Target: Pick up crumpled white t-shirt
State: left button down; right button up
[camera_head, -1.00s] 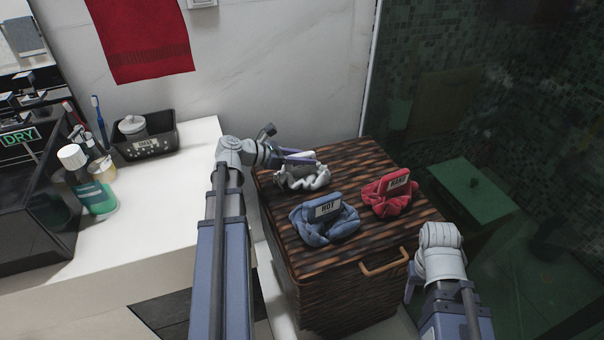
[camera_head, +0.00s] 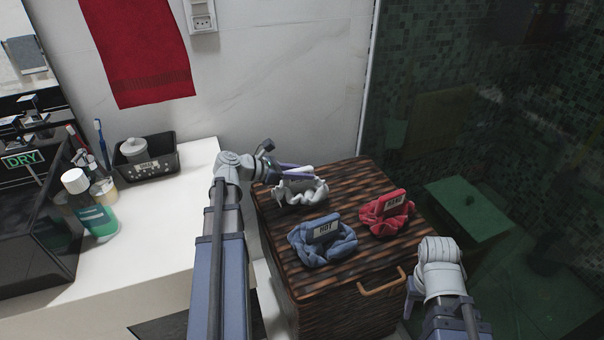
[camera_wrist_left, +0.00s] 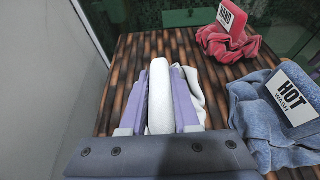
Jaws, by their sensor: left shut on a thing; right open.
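The crumpled white t-shirt (camera_head: 303,194) is at the back left of the brown striped hamper lid. My left gripper (camera_head: 294,173) reaches over it from the left and is shut on its raised white part. In the left wrist view, that upright white part of the t-shirt (camera_wrist_left: 160,95) stands between the two purple fingers, with white folds showing to the right. I cannot tell whether the t-shirt still touches the lid. My right gripper (camera_head: 411,297) is open and empty at the hamper's right front, partly hidden by its own wrist.
A blue cloth (camera_head: 322,245) tagged HOT and a red cloth (camera_head: 387,214) tagged HAND sit on the hamper lid (camera_head: 345,182). A white counter (camera_head: 150,215) with a bottle and black basket stands left. A glass partition is at right.

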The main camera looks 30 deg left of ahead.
pick_arm(q)
notch_tip(320, 180, up, 8)
jog(key=p, duration=0.7)
jog(key=shift+f, duration=0.1)
